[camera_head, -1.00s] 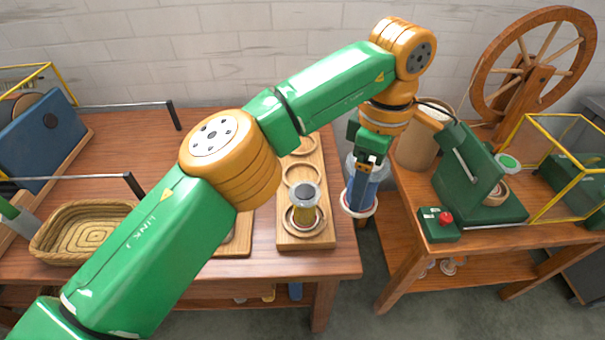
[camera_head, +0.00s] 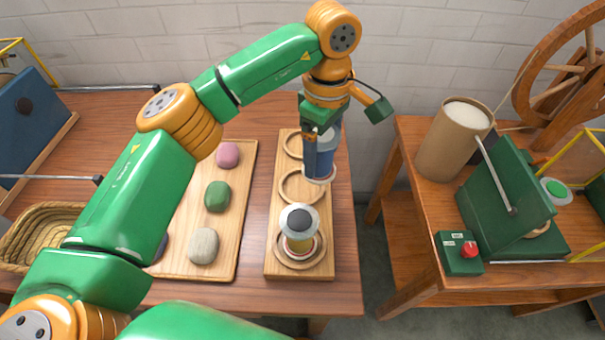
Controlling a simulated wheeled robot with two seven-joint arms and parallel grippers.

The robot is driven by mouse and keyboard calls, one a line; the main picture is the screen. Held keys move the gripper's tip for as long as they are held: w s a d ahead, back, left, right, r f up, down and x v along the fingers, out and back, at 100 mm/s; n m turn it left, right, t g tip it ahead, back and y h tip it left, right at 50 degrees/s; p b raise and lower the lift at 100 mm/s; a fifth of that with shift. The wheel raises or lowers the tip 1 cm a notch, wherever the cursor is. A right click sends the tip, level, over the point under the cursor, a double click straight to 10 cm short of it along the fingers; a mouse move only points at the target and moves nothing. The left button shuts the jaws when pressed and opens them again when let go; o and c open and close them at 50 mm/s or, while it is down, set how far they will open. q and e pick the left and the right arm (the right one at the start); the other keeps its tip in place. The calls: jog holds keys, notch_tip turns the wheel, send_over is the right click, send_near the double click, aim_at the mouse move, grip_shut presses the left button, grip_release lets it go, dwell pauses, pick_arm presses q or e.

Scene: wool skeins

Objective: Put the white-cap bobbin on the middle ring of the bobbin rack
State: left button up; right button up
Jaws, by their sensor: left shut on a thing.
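My left gripper (camera_head: 312,158) points down and is shut on a bobbin (camera_head: 327,152) with a blue body and a pale bottom flange. Its cap is hidden by the gripper, so I cannot tell the cap's colour. The bobbin is upright and shows over the right side of the wooden bobbin rack (camera_head: 272,238), between the far and middle rings; its height is unclear. The middle ring (camera_head: 283,193) is empty. A dark-capped bobbin (camera_head: 299,219) with a yellowish body stands in the near ring (camera_head: 279,257). My right gripper is not in view.
A board (camera_head: 235,235) with pink, green and grey stones lies left of the rack, partly behind my arm. A basket (camera_head: 30,235) is farther left. Across a gap, the right table holds a cardboard drum (camera_head: 447,150), a green machine (camera_head: 510,195) and a red-button box (camera_head: 459,253).

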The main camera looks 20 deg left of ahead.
pick_arm(q)
jog(key=a+f, duration=0.2)
jog(key=f, duration=0.1)
jog(key=a+f, duration=0.1)
jog(key=shift+w+a+f+p, duration=0.2)
jog(key=shift+w+f+p, duration=0.1)
jog(key=shift+w, duration=0.05)
notch_tip(320, 180, down, 3)
jog(key=shift+s+a+r+p, duration=0.1)
jog(key=shift+a+r+p, duration=0.1)
jog(key=shift+p, duration=0.35)
jog(key=shift+f, duration=0.55)
jog(key=o, duration=1.2)
jog(key=shift+o, duration=0.2)
jog(key=shift+r, duration=0.3)
notch_tip(320, 180, up, 12)
jog(key=b, duration=0.1)
jog(key=shift+f, duration=0.15)
